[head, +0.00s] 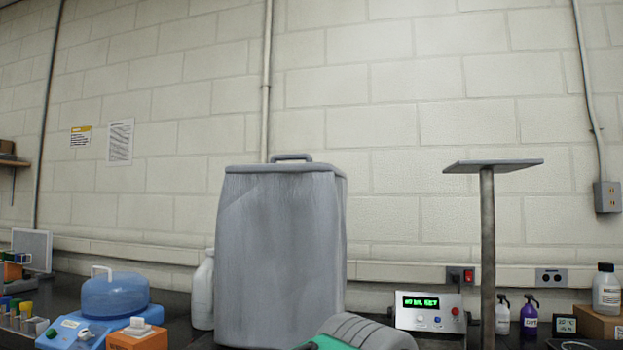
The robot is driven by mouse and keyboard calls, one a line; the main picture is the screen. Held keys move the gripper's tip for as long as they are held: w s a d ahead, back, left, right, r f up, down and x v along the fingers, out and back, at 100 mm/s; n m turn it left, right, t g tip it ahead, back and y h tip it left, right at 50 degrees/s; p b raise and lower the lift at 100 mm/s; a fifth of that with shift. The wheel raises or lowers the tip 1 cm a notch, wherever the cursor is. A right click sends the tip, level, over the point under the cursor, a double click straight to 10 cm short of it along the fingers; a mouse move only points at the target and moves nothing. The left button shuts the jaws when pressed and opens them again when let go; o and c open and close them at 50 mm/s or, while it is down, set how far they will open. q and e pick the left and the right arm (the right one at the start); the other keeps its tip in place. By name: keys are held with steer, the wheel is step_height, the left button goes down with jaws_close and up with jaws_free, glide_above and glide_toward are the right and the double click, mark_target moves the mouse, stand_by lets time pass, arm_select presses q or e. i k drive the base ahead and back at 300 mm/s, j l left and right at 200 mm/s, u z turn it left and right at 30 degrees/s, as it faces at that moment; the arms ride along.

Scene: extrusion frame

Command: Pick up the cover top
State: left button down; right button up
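A tall grey cover (280,260) stands upright on the dark bench, left of the picture's middle. Its sides look slightly creased and it widens a little toward the bottom. The cover top (255,169) is a flat grey lid with a raised loop handle (291,157) on it. Nothing touches the handle. What is inside or under the cover is hidden. Neither of my grippers can be made out in the head view.
A grey ribbed shape with green (368,332) fills the bottom middle; I cannot tell what it is. A post with a flat plate (490,166) rises at right. A metal box with green display (430,311), a white jug (203,295) and a blue-domed device (115,296) flank the cover.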

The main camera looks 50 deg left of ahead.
mark_target(295, 169)
steer(key=i+l+u, duration=0.25)
steer(key=u, duration=0.15)
steer(key=i+l+u, duration=0.4)
steer(key=u, duration=1.25)
steer(key=i+l, duration=0.05)
